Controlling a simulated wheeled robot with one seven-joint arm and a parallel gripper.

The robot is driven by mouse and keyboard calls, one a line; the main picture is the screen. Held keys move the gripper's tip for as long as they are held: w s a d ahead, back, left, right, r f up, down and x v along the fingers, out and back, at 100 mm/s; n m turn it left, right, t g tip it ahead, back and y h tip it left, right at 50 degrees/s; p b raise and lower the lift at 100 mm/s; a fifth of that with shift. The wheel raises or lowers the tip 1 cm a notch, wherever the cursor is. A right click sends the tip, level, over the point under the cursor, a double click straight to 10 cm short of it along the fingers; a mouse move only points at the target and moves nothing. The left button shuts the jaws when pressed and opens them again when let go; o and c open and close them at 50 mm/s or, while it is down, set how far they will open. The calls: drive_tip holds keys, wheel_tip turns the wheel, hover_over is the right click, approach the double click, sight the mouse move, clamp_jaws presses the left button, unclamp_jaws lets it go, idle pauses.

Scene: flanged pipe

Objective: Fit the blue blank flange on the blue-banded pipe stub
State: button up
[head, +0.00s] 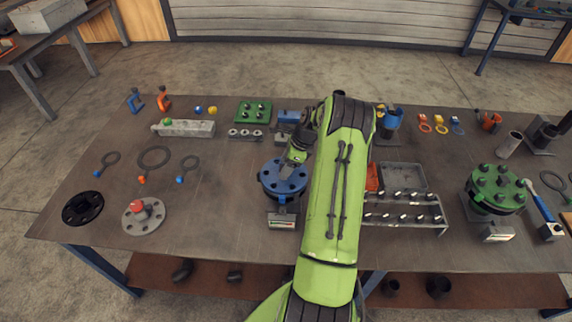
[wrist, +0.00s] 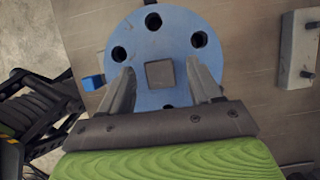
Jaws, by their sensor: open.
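The blue blank flange (head: 284,178) is a round disc with bolt holes around its rim. In the head view it lies roughly level over a dark flange on a stand with a label plate (head: 282,220). I cannot tell whether it is fully seated; the pipe stub and its blue band are mostly hidden under it. The wrist view shows the flange (wrist: 180,62) from above with a square grey knob (wrist: 160,74) at its centre. My gripper (wrist: 162,78) is open, with one finger on each side of the knob and a gap to both. Dark shapes fill several holes.
A green flange (head: 497,188) sits on another stand at the right. A rack of bolts (head: 403,211) and a grey tray (head: 402,177) stand right of my arm. A black ring flange (head: 83,208) and a grey flange with a red knob (head: 144,215) lie at the left.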

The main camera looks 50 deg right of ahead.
drive_tip(key=w+a+p+v, duration=0.1)
drive_tip(key=p+v, duration=0.1)
drive_tip(key=v, duration=1)
drive_tip(key=w+a+r+p+v, duration=0.1)
drive_tip(key=p+v, duration=0.1)
drive_tip(key=v, duration=1)
drive_tip(key=shift+w+r, duration=0.25)
